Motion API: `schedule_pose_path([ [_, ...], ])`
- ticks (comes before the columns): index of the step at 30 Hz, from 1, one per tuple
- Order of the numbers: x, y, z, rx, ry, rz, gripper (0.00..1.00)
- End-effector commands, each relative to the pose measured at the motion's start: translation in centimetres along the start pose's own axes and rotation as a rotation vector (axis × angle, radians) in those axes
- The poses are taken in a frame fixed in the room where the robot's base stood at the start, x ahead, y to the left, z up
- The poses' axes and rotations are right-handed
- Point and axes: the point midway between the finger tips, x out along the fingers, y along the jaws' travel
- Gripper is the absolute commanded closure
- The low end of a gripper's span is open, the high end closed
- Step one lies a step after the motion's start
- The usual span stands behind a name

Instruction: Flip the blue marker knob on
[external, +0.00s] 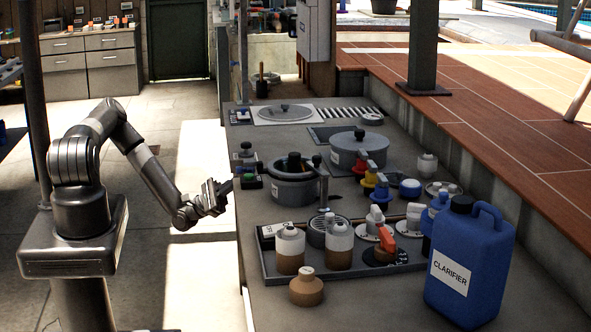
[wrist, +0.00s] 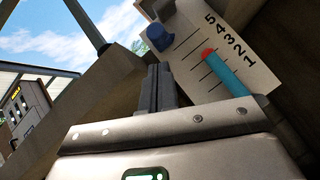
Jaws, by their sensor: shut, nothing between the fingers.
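In the wrist view, a blue knob (wrist: 158,38) sits at the upper left of a pale plate (wrist: 262,72) marked with lines and the numbers 1 to 5. A teal rod with a red tip (wrist: 232,78) lies along the plate's right part. I cannot tell which of the two is the marker knob. My gripper (wrist: 160,68) is shut and empty, its fingertips just below the blue knob in the picture; contact cannot be told. In the external view my gripper (external: 229,186) is at the bench's left edge. The numbered plate cannot be made out there.
The grey bench (external: 300,297) carries pots, bottles and coloured valves. A blue-capped round knob (external: 410,187) and an orange knob (external: 384,243) stand on it. A blue clarifier jug (external: 490,262) stands at the front right. The floor left of the bench is clear.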

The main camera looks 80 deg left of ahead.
Motion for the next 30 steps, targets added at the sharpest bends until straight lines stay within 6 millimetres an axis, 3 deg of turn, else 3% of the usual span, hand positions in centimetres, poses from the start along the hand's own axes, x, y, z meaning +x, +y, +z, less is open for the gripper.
schedule_pose_path([
  [2,-1.4,-0.1,-1.4,0.0,0.007,-0.001,1.0],
  [9,-7.2,0.0,-1.1,0.001,0.009,0.0,1.0],
  [15,-10.2,0.0,-1.1,0.0,0.008,0.0,1.0],
  [21,-11.2,0.0,-1.1,0.001,0.008,-0.002,1.0],
  [30,-11.2,0.0,-1.1,0.0,0.008,-0.002,1.0],
])
